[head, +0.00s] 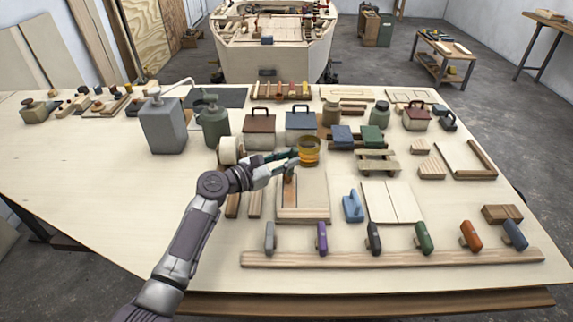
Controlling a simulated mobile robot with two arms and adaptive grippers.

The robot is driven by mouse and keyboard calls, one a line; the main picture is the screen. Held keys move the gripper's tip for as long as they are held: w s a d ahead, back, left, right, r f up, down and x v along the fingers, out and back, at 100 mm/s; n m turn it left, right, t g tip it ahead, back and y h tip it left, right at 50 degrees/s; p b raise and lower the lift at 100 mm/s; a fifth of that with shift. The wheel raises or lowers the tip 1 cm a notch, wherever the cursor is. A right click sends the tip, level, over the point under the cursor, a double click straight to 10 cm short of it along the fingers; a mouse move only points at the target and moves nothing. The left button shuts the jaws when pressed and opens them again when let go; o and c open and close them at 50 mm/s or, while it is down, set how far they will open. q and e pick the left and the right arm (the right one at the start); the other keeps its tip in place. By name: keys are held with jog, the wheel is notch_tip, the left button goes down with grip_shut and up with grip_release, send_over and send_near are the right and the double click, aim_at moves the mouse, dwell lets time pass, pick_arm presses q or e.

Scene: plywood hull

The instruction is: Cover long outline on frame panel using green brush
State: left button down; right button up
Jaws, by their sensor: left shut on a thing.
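My left gripper (296,157) reaches in over the table and is shut on an amber, see-through jar (309,151). The green brush (424,238) stands in the brush rack (390,259) at the front, between a dark one and an orange one. A pale panel (315,197) with a wooden front strip lies below my gripper. A long, narrow orange-brown outline (289,192) shows on its left part, with its top end close under the gripper. I cannot tell for sure if this is the frame panel. My right gripper is out of view.
A blue tool (352,206) and a plain two-part panel (393,203) lie right of the pale panel. A framed board (462,160) lies farther right. Canisters (163,124) and toolboxes (301,126) stand behind.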

pick_arm(q)
jog(key=shift+w+f, duration=0.1)
jog(key=shift+w, duration=0.2)
jog(key=shift+w, duration=0.15)
jog(key=shift+w+b, duration=0.75)
jog(key=shift+w, duration=0.05)
jog(key=shift+s+p, duration=0.4)
jog(key=shift+p, duration=0.1)
jog(key=shift+s+p, duration=0.6)
jog(key=shift+s, duration=0.15)
jog(key=shift+s+p, duration=1.05)
jog(key=shift+s, duration=0.05)
jog(key=shift+s+p, duration=0.9)
jog(key=shift+s, duration=0.05)
